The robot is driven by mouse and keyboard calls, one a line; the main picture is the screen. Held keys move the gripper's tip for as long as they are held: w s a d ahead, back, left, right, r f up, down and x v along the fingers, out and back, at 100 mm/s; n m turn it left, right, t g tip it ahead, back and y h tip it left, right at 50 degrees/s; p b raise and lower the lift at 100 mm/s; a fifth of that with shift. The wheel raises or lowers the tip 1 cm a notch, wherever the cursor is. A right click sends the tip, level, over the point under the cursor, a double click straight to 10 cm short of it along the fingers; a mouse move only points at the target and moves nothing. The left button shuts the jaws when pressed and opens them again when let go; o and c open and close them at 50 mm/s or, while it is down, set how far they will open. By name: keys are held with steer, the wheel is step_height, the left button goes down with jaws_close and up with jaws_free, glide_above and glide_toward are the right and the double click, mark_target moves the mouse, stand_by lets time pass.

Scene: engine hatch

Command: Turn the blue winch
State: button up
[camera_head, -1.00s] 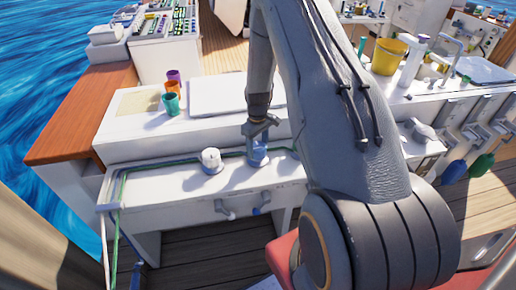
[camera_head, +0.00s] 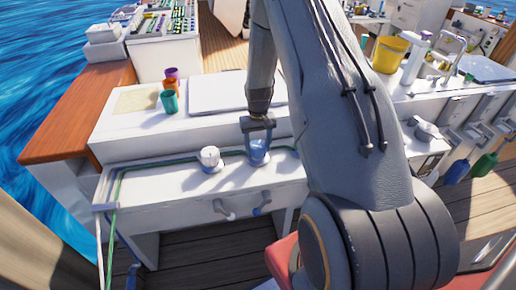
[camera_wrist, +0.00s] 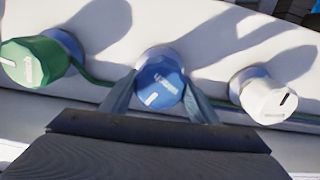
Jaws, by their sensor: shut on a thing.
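The blue winch (camera_wrist: 160,82) is a round blue knob with white marks on its top, standing on a pale bench. It also shows in the head view (camera_head: 258,150), partly covered by my gripper. My gripper (camera_wrist: 160,98) comes down over it, with one finger on each side of the knob, and is shut on it. In the head view my gripper (camera_head: 258,136) is at the end of my arm above the bench.
A white winch (camera_wrist: 267,97) and a green winch (camera_wrist: 35,62) stand on either side. A green line (camera_head: 180,160) runs along the bench. Several coloured cups (camera_head: 169,103) and a yellow bucket (camera_head: 391,54) stand farther back.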

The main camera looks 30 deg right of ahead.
mark_target(258, 145)
steer(key=shift+m+b, duration=0.3)
steer(key=shift+m, duration=0.6)
steer(key=o, duration=1.1)
steer(key=shift+c, duration=0.2)
steer(key=shift+r, duration=0.1)
steer(key=shift+s+r+b, duration=0.1)
steer(key=shift+r+b, duration=0.8)
steer(key=shift+r, duration=2.95)
